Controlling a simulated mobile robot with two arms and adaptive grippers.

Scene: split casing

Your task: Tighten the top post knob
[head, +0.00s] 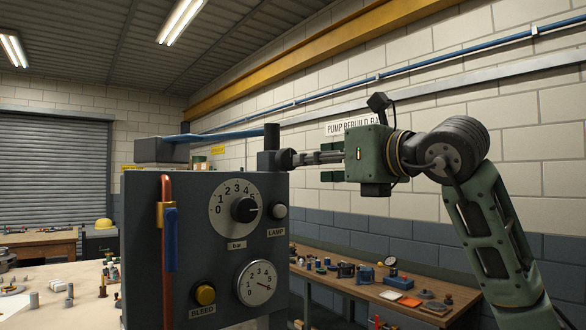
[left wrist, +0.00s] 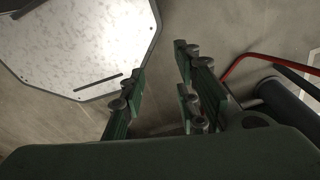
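The grey casing panel (head: 230,262) fills the middle of the head view. A dark upright post (head: 272,137) rises at its top right corner, with a dark block at its foot. A dark round knob (head: 286,158) faces right from that block. My right gripper (head: 300,158) comes in level from the right, its tips at the knob, apparently touching it. The fingers show edge-on, so their grip on it is unclear. My left gripper (left wrist: 158,73) is open and empty in the left wrist view and out of the head view.
A workbench (head: 345,283) with small parts stands behind right. A pale speckled top (left wrist: 75,40) lies left of my left fingers.

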